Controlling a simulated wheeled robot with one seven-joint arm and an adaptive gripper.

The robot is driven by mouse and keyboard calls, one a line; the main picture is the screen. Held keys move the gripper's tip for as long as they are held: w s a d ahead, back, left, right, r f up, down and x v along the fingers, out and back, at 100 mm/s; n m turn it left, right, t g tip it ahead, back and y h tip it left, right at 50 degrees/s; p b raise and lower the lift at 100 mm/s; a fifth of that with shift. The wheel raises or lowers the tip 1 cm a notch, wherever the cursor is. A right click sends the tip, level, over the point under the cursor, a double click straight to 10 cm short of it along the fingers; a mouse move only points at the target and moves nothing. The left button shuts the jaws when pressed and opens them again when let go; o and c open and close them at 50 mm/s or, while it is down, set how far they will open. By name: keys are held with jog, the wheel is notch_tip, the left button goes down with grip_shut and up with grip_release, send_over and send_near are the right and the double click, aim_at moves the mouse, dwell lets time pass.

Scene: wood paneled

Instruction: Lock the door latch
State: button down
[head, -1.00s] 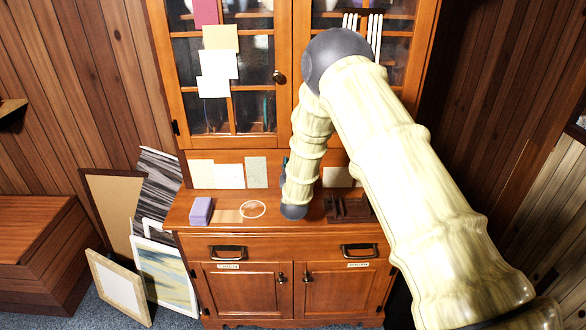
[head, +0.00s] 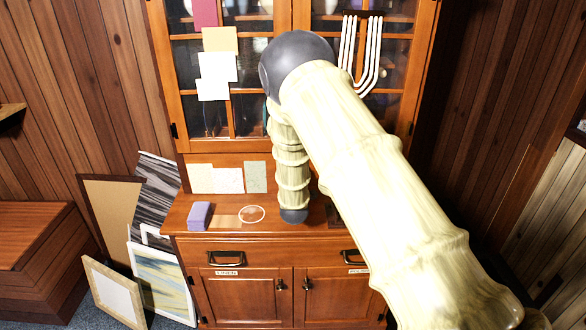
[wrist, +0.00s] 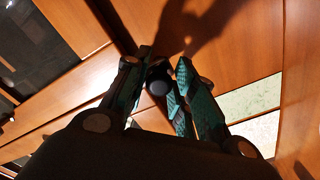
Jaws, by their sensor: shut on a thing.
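In the wrist view, a dark round knob (wrist: 158,87) on the wooden cabinet front sits between the two teal-padded fingers of my gripper (wrist: 163,62). The fingers are closed in on it, and it appears to be the latch knob. Their contact points are partly hidden. In the head view, the tall wooden cabinet (head: 176,75) has glass-paned upper doors that look closed. My arm hides the gripper and the knob there.
The cabinet ledge holds a purple block (head: 199,215) and a round clear dish (head: 251,214). Pale cards (head: 228,180) stand behind them. Picture frames (head: 161,280) lean at the lower left. White curved rods (head: 371,60) show behind my arm.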

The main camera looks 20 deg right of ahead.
jog(key=c, duration=1.1)
grip_release()
jog(key=shift+c, duration=0.2)
jog(key=v, duration=1.2)
jog(key=shift+s+f, duration=0.1)
